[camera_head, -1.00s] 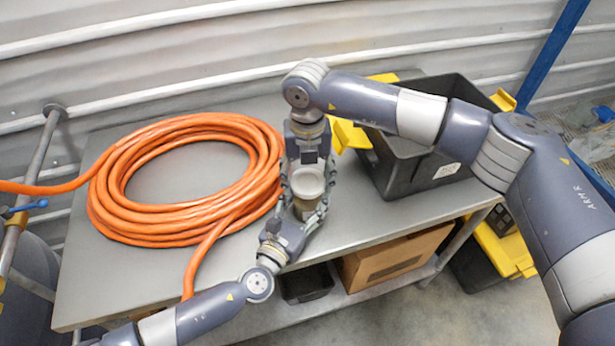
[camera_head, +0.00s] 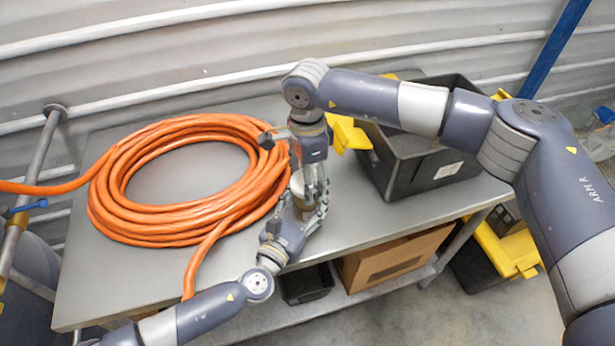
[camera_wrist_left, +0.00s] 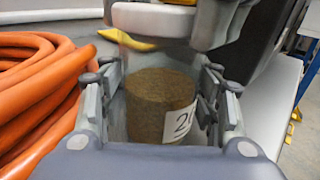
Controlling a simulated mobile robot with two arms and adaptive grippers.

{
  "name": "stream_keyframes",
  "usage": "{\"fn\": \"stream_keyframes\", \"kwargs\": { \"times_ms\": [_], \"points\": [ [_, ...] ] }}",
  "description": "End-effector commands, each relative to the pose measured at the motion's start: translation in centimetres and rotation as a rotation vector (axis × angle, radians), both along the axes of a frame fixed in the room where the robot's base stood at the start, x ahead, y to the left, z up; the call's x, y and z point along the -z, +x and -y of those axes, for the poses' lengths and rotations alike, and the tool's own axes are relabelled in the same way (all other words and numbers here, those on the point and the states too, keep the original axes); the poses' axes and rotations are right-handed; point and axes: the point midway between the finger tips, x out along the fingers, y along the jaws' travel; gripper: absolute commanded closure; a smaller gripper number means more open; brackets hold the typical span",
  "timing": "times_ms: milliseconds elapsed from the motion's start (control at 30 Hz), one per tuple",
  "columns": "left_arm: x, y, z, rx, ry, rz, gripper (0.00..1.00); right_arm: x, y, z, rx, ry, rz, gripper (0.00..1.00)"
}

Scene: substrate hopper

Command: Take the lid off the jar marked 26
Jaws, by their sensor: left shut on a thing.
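The jar (camera_wrist_left: 150,108) shows brown contents and a white label with a 2 and part of another digit. In the head view the jar (camera_head: 301,211) stands upright near the table's front edge, partly hidden by both grippers. My left gripper (camera_head: 298,212) is shut on it from the front, its fingers on both sides in the wrist view (camera_wrist_left: 160,105). The pale lid (camera_wrist_left: 165,20) is above the brown contents. My right gripper (camera_head: 312,190) points down at the lid from above. Its fingers partly hide the lid, and I cannot tell whether they grip it or whether it is raised.
A coiled orange hose (camera_head: 118,205) lies left of the grippers on the grey table (camera_head: 365,240). A black bin (camera_head: 425,165) with yellow flaps stands behind right. A cardboard box (camera_head: 390,258) and a small dark tray (camera_head: 306,284) are on the lower shelf.

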Motion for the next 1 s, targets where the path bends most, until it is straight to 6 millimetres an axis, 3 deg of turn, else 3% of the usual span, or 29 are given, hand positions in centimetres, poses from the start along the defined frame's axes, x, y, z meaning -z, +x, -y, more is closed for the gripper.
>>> {"fn": "stream_keyframes", "kwargs": {
  "times_ms": [700, 867, 1000],
  "points": [
    [-0.31, -0.21, 0.38, 0.008, -0.002, 0.006, 1.00, -0.12, 0.28, 0.14, -1.308, -0.004, 0.007, 0.66],
    [-0.31, -0.22, 0.39, 0.008, -0.002, 0.006, 1.00, -0.13, 0.27, 0.13, -1.469, -0.004, 0.007, 0.66],
    [-0.30, -0.21, 0.39, 0.008, -0.002, 0.006, 1.00, -0.13, 0.25, 0.11, -1.468, -0.003, 0.006, 0.66]
  ]
}}
